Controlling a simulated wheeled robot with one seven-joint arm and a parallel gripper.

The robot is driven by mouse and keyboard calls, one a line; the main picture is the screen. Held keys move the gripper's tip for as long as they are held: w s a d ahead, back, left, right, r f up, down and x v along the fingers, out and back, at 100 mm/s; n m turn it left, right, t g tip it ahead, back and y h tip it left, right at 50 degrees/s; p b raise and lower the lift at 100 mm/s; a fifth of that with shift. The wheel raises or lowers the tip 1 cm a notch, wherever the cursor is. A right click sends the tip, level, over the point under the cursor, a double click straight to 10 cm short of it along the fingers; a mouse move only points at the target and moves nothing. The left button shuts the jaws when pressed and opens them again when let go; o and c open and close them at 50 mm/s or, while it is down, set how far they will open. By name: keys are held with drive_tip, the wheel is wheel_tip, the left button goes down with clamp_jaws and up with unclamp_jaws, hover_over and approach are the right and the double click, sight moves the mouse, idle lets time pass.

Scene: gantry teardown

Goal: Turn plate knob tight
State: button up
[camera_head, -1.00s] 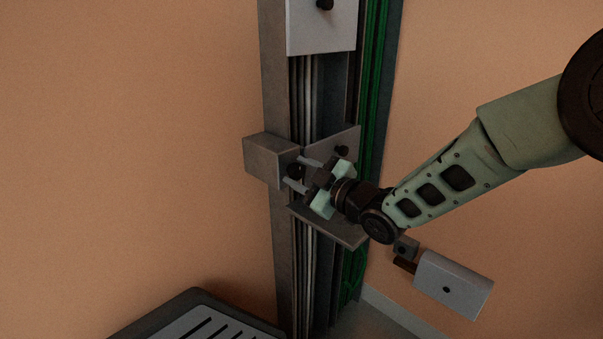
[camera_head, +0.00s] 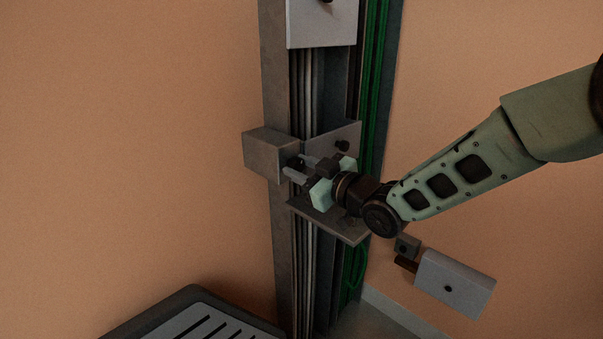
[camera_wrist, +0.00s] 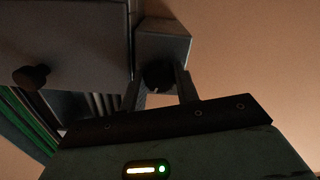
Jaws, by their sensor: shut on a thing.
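A dark knob (camera_wrist: 158,75) sits on the face of a grey block (camera_head: 268,156) at the left side of the upright column. My gripper (camera_head: 298,166) reaches in from the right with its fingers on either side of this knob and is shut on it. The wrist view shows the knob between the two fingers, under the grey block (camera_wrist: 165,40). A second dark knob (camera_head: 342,146) is on the grey plate (camera_head: 325,139) to the right, clear of my fingers. It also shows in the wrist view at the left.
A ledge (camera_head: 330,224) juts out just below my gripper. A pale panel (camera_head: 320,22) with a dark knob is higher on the column (camera_head: 273,70). A green strip (camera_head: 375,90) runs down its right side. A pale box (camera_head: 453,283) is lower right, and a slotted tray (camera_head: 190,312) lower left.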

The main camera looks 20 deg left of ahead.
drive_tip(key=m+b, duration=0.1)
drive_tip(key=m, duration=0.2)
drive_tip(key=shift+d+f+m, duration=0.1)
drive_tip(key=shift+m, duration=0.3)
drive_tip(key=m, duration=0.3)
drive_tip(key=shift+m, duration=0.3)
drive_tip(key=m, duration=0.6)
drive_tip(key=shift+b, duration=0.3)
drive_tip(key=shift+m, duration=0.4)
drive_tip(key=o, duration=0.7)
drive_tip(key=b+v, duration=0.1)
drive_tip(key=v, duration=1.6)
drive_tip(key=shift+s+b, duration=0.2)
drive_tip(key=shift+b, duration=0.15)
drive_tip(key=shift+d, duration=0.15)
